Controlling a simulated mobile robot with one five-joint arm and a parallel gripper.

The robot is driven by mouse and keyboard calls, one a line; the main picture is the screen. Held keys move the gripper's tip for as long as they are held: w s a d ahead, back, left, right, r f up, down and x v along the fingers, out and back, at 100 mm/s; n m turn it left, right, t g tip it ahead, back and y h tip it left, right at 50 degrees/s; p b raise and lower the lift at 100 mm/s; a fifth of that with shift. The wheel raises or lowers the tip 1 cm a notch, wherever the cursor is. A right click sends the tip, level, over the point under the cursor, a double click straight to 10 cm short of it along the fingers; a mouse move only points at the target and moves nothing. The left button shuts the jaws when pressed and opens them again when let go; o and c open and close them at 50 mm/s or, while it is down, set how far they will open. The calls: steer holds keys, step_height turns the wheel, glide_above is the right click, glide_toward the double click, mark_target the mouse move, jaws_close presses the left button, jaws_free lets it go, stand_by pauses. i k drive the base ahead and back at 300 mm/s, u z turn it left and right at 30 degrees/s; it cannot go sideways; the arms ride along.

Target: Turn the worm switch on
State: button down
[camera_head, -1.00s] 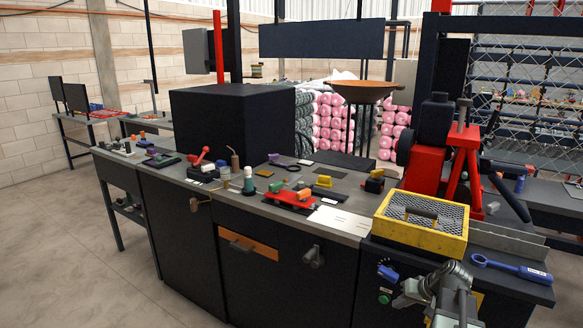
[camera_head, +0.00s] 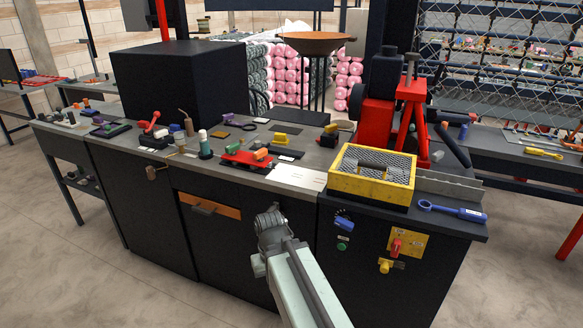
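The front panel of the bench's right end carries a blue rotary knob (camera_head: 344,219), a green button (camera_head: 342,246) below it, and a yellow plate (camera_head: 408,241) with a red rotary switch (camera_head: 396,247). A yellow padlock-like piece (camera_head: 385,266) hangs just under the plate. No readable label shows which of these is the worm switch. My gripper (camera_head: 268,218) is at the end of my arm, left of the panel and in front of the dark cabinet doors, apart from the controls. Its fingers are too small and dark to tell open from shut.
A yellow crate (camera_head: 343,190) with a mesh top stands on the bench above the panel. A blue-handled wrench (camera_head: 455,211) lies right of it. A red machine stand (camera_head: 411,120) is behind. The floor in front is clear.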

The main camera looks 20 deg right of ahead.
mark_target(396, 246)
steer(key=u, duration=1.75)
steer(key=k, duration=1.45)
steer(key=u, duration=0.25)
